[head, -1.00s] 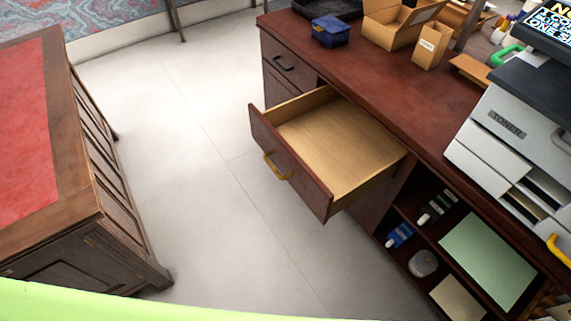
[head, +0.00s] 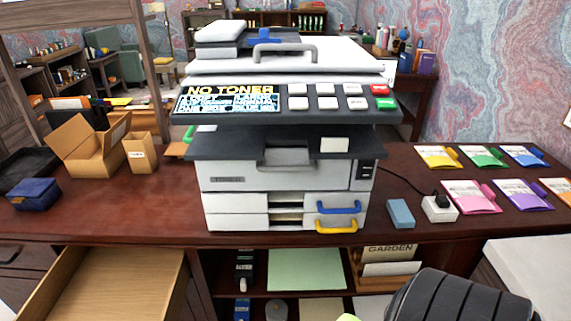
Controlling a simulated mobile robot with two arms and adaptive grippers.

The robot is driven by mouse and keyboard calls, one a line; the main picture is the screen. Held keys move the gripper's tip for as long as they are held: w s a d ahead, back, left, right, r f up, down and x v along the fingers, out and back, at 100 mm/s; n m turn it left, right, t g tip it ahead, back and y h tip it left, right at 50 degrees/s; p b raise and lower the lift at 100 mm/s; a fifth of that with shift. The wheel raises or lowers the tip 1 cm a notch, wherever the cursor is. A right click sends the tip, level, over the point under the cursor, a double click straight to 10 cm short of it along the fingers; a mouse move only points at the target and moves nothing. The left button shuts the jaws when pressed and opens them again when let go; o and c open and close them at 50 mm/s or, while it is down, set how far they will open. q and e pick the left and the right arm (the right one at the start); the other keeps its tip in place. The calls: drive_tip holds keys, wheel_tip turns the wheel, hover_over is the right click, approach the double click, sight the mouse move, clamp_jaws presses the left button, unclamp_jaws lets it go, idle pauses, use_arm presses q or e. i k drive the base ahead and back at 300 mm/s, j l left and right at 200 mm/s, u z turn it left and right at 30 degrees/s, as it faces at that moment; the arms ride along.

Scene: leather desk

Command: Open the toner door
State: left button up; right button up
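A grey and white copier (head: 212,203) stands on the dark red desk in the middle of the head view. Its screen (head: 226,98) reads "NO TONER". Below the dark shelf is a pale front panel (head: 285,182), with a small dark label (head: 228,180) at its left, too small to read now. The panel looks shut, flush with the front. A grey recessed handle (head: 284,157) is above it. Neither gripper shows; only a dark ribbed part, probably of my arm, shows at the bottom right.
Two paper drawers with blue (head: 338,208) and yellow (head: 337,226) handles sit below the panel. An open, empty desk drawer (head: 115,285) juts out at lower left. Cardboard boxes (head: 88,148) stand left; colored packets (head: 470,197), a blue block (head: 400,214) and a white plug box (head: 438,208) lie right.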

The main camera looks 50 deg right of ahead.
sight(281, 169)
drive_tip(key=z, duration=1.35)
